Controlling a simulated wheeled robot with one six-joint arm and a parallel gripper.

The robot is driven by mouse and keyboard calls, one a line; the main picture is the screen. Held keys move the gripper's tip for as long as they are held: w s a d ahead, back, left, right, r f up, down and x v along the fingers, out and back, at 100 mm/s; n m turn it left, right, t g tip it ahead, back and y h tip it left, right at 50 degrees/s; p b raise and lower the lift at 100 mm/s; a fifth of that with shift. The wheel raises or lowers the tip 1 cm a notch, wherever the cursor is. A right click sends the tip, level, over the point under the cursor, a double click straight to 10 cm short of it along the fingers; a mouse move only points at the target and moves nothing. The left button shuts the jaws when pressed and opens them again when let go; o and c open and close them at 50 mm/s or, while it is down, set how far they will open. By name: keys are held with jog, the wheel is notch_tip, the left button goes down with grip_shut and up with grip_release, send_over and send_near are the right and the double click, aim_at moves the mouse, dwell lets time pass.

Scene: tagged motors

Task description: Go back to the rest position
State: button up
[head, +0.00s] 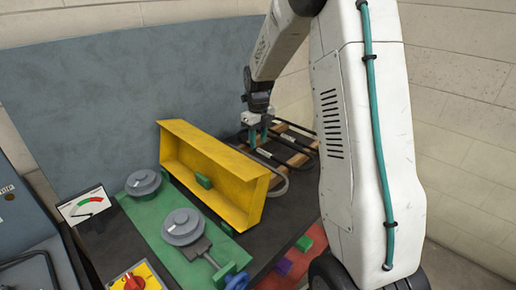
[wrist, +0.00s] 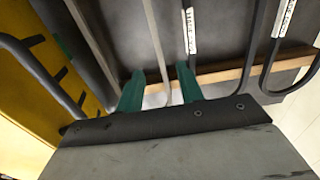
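My gripper (head: 258,137) hangs low behind the yellow beam in the head view, over a wooden rack with dark bars. Its two green fingers stand apart in the wrist view (wrist: 160,70). A thin pale bar (wrist: 155,45) shows between them, touching neither finger as far as I can see. No held thing is visible. Dark bent rods (wrist: 252,45) lie to the right of the fingers, and white printed tags (wrist: 191,30) are on two of them.
The yellow beam (head: 195,150) stands close to the left of my gripper. The wooden rack (head: 297,158) lies below. A green plate (head: 150,222) with two grey round parts, a dial gauge (head: 88,205) and a red knob (head: 128,282) are nearer. A grey panel (head: 130,85) stands behind.

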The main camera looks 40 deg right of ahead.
jog(key=s+a+r+n, duration=1.2)
jog(key=s+r+n, duration=0.2)
jog(key=n, duration=0.1)
jog(key=s+a+n, duration=0.3)
jog(key=s+n, duration=0.6)
jog(key=s, duration=0.1)
jog(key=s+a+n+t, duration=0.1)
jog(key=s+a+n, duration=0.2)
jog(key=s+n, duration=0.6)
jog(key=shift+s+a+r+n, duration=0.35)
jog(key=shift+s+r+n, duration=0.05)
jog(key=shift+r, duration=0.05)
